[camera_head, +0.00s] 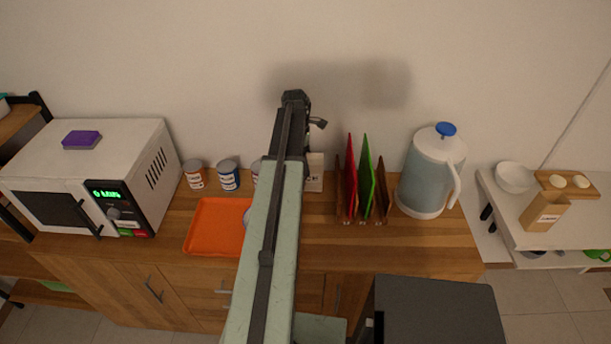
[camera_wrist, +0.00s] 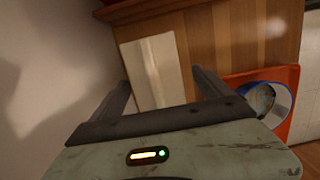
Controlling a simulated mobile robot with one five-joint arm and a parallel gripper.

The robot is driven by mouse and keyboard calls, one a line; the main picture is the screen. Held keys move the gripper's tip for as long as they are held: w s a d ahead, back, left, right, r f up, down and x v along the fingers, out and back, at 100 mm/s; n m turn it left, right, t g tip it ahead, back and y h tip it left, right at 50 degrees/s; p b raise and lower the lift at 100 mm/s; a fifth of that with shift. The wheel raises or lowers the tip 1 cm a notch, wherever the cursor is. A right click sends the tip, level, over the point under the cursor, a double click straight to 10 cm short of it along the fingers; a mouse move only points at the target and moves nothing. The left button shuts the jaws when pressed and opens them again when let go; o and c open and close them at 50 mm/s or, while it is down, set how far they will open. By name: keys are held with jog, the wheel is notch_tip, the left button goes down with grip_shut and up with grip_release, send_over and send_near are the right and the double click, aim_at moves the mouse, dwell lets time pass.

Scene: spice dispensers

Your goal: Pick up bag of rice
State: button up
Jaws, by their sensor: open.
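A white upright pack with dark print, likely the bag of rice (camera_head: 315,172), stands on the wooden cabinet against the wall, partly hidden by my arm. In the wrist view a plain pale pack (camera_wrist: 153,72), apparently the same one, shows between and beyond the fingers. My gripper (camera_wrist: 161,77) is open, with a finger to either side of the pack in the picture. I see no contact, and the depth gap is unclear. In the head view my arm hides most of the gripper.
Right of the pack stands a wooden rack with red and green boards (camera_head: 366,175), then a jug (camera_head: 430,172). To the left are several cans (camera_head: 228,176), an orange tray (camera_head: 203,236) and a microwave (camera_head: 90,180). A round blue-rimmed dish (camera_wrist: 282,92) lies on the tray.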

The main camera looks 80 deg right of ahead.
aim_at(313, 183)
jog(key=f+b, duration=0.5)
jog(key=shift+s+d+f, duration=0.2)
jog(key=shift+s, duration=0.2)
jog(key=shift+r, duration=0.2)
jog(key=shift+f, duration=0.1)
jog(key=shift+c, duration=0.6)
grip_shut()
